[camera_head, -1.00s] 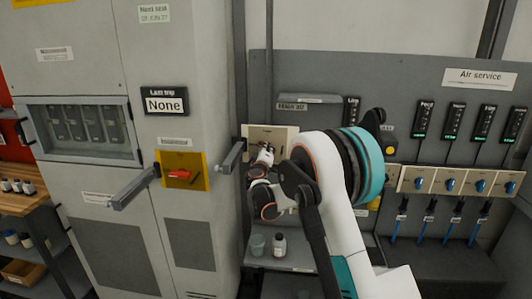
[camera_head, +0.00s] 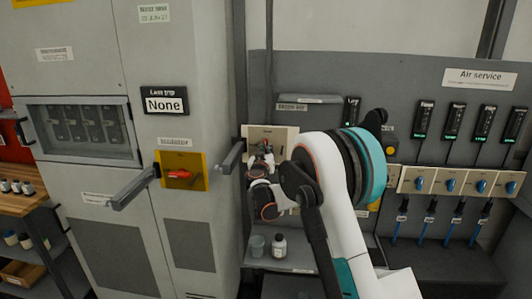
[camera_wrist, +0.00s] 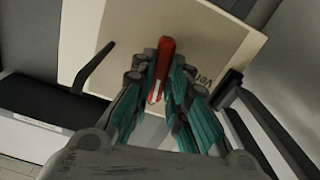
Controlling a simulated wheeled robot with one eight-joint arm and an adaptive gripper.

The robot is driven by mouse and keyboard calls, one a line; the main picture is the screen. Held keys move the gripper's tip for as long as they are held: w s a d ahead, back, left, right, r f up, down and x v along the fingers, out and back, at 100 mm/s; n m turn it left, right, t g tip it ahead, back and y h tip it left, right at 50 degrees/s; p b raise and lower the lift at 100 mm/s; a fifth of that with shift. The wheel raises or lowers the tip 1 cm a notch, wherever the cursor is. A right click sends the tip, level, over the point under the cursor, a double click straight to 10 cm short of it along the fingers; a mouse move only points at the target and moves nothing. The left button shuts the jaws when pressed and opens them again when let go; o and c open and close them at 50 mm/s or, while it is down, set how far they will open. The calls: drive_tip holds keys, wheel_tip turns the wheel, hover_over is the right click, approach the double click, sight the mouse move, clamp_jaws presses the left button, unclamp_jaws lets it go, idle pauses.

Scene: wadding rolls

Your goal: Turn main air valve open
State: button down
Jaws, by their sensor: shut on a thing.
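The main air valve's red handle (camera_wrist: 165,55) sticks out between my fingers in the wrist view, standing nearly upright in the picture. Behind it is a tilted cream plate (camera_wrist: 205,42) with partly hidden dark lettering. My gripper (camera_wrist: 160,80) is shut on the handle, its teal-padded fingers on either side of it. In the head view my gripper (camera_head: 263,158) is in front of the cream plate (camera_head: 285,134) at the left of the grey panel. My arm and fingers hide much of the valve there.
A grey cabinet (camera_head: 180,60) stands close on the left, with protruding handles and a red switch on a yellow plate (camera_head: 190,158). Several blue knobs (camera_head: 450,184) line the panel at right, under displays (camera_head: 456,122). A cup (camera_head: 257,244) and bottle (camera_head: 280,245) stand on the shelf below.

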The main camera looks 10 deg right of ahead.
drive_tip(key=shift+f+m, duration=0.1)
drive_tip(key=shift+m, duration=0.8)
drive_tip(key=c, duration=1.6)
unclamp_jaws()
drive_tip(key=shift+o, duration=0.2)
drive_tip(key=shift+s, duration=0.15)
drive_tip(key=v, duration=1.1)
drive_tip(key=shift+s, duration=0.35)
drive_tip(key=shift+a, duration=0.15)
